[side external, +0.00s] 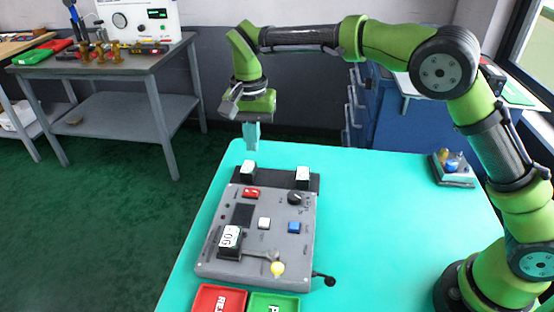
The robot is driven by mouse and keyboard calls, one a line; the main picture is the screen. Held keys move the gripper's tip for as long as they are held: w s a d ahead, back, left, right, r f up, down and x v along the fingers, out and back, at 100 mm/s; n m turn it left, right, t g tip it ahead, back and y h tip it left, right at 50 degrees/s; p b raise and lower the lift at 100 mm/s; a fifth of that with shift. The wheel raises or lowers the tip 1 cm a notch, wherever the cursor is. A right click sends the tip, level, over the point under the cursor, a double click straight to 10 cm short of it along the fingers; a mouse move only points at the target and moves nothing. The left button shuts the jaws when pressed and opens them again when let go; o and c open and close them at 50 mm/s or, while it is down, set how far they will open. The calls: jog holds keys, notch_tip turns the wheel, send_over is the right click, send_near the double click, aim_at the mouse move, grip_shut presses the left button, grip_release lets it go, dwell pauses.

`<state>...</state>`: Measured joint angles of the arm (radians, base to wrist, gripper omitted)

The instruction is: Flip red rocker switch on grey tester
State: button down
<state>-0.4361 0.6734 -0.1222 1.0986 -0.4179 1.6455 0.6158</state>
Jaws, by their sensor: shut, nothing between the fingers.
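The grey tester (228,262) lies flat on the turquoise table. Its red rocker switch (251,193) is near the top left of the panel; which way it is tipped is too small to tell. A black knob (295,198), a white button (264,223), a blue button (294,228) and a dark display (242,215) are on the same panel. My gripper (252,147) points down with its fingers shut and empty. In the picture it is above the red switch, beyond the far edge of the tester, and touches nothing that I can see.
A block marked "60" (230,240) and a lever with a yellow knob (277,268) are on the panel. Red (217,300) and green (272,303) trays are in front. The table's right side is mostly clear.

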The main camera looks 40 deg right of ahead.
aim_at(250, 191)
notch_tip(250, 191, down, 13)
jog(key=shift+r, duration=0.2)
dwell(0.3)
jog(key=shift+s+d+f, duration=0.1)
jog(key=shift+s+f, duration=0.05)
jog(key=shift+f, duration=0.2)
jog(key=shift+w+a+r, duration=0.2)
jog(key=shift+w+a, duration=0.35)
jog(key=shift+a, duration=0.05)
jog(key=shift+r, duration=0.1)
notch_tip(250, 191, up, 14)
dwell(0.5)
